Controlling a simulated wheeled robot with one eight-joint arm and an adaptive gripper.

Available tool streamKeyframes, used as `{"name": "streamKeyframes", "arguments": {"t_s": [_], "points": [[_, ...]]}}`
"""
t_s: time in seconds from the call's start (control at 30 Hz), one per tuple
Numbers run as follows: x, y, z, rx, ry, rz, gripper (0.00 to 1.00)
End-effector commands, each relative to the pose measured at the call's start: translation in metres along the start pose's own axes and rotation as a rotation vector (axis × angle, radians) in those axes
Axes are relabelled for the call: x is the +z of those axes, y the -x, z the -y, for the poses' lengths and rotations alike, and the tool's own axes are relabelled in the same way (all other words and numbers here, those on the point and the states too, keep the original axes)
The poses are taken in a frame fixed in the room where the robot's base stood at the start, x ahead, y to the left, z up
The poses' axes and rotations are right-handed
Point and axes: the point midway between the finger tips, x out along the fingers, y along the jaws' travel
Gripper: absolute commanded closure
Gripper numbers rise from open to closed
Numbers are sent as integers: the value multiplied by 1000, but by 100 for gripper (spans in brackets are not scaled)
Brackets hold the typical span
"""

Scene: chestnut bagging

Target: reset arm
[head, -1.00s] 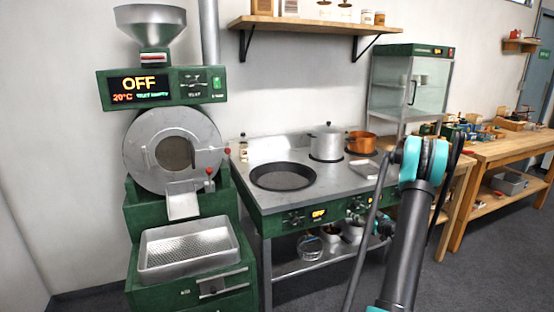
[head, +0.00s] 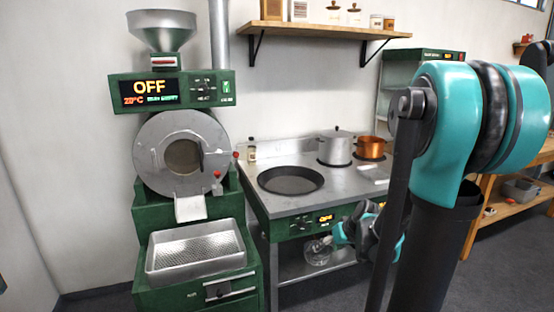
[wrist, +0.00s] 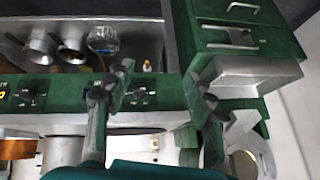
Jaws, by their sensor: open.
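My arm fills the right side of the head view, with a large teal elbow joint close to the camera. My gripper is at the far end of the arm, low in front of the stove, where a dark link partly covers it. In the wrist view my gripper (wrist: 160,88) shows two dark fingers spread well apart with nothing between them. The wrist picture looks upside down, with the stove front and the roaster's green base in it.
The green roaster (head: 182,150) reads OFF, with a metal tray (head: 196,250) below its chute. The steel stove top (head: 295,208) holds a dark pan (head: 291,180), a steel pot (head: 335,146) and a copper pot (head: 370,147). A glass bowl (head: 318,250) sits on the shelf below.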

Motion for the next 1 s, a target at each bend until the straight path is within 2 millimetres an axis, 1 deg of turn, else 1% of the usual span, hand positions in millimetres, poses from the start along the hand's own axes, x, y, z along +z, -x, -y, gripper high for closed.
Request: {"name": "streamKeyframes", "arguments": {"t_s": [0.03,0.07,0.1,0.17,0.2,0.3,0.4,0.5,0.63,1.0], "points": [[18,8,9,20,-11,29,45],[27,12,13,35,-22,47,45],[41,18,17,56,-37,70,45],[61,26,22,90,-58,102,45],[75,32,24,115,-72,121,45],[106,44,27,175,-105,159,45],[130,54,26,229,-132,183,45],[146,60,26,266,-151,196,45],[156,63,24,290,-164,203,45],[156,64,23,293,-166,204,45]]}}
